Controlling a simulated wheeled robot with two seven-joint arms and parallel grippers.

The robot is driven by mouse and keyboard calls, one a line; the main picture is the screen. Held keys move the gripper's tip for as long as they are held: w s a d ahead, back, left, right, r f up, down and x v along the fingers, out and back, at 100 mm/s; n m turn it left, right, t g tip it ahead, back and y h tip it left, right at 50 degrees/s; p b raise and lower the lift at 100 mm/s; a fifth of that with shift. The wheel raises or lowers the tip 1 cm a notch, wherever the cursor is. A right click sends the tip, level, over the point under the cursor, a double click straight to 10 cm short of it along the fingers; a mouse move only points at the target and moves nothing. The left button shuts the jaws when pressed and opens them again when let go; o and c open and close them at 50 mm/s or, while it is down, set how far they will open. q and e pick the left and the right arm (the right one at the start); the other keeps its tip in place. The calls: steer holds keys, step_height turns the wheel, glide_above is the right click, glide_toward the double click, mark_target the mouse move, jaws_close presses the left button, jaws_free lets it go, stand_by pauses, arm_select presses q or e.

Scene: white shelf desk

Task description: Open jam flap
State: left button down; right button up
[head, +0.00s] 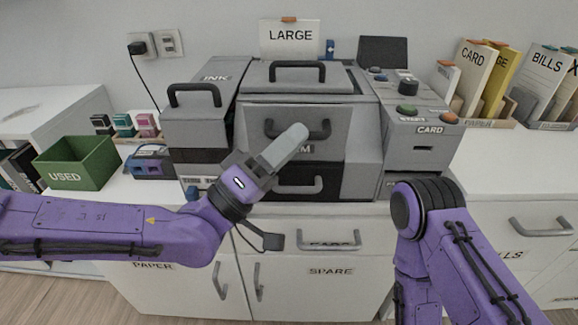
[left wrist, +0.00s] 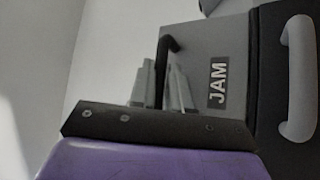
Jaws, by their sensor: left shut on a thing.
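The jam flap (head: 352,130) is the grey front panel in the middle of the printer, and it looks closed. Its JAM label is mostly hidden by my left gripper in the head view but shows fully in the left wrist view (left wrist: 218,83). The flap's dark bar handle (head: 325,128) lies behind my left fingertips. My left gripper (head: 292,140) reaches up from the left and is shut on this handle (left wrist: 166,52), which passes between the fingers in the left wrist view. My right arm shows at the right, but its gripper is out of view.
A black drawer front with a grey handle (head: 300,186) sits below the flap. The ink unit (head: 198,120) stands left of it, the card unit (head: 425,135) right. A green USED bin (head: 75,163) is far left. A top lid handle (head: 294,68) is above.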

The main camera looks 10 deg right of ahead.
arm_select(q)
steer(key=shift+s+a+f+m+g+h+b, duration=0.1)
steer(key=shift+s+f+m+g+h+b, duration=0.65)
steer(key=shift+m+b, duration=1.05)
steer(key=shift+s+a+f+m+g+h+b, duration=0.1)
steer(key=shift+s+f+m+g+h+b, duration=0.2)
steer(key=shift+f+m+g+h+b, duration=1.35)
steer(key=shift+s+a+r+m+g+b, duration=0.15)
steer(key=shift+s+m+g+b, duration=0.75)
steer(key=shift+b, duration=1.75)
steer(key=shift+w+m, duration=0.25)
steer(key=shift+w, duration=0.1)
steer(key=shift+r, duration=0.1)
steer(key=c, duration=1.4)
jaws_free()
steer(key=v, duration=1)
steer(key=shift+f+p, duration=0.3)
steer(key=shift+s+a, duration=0.1)
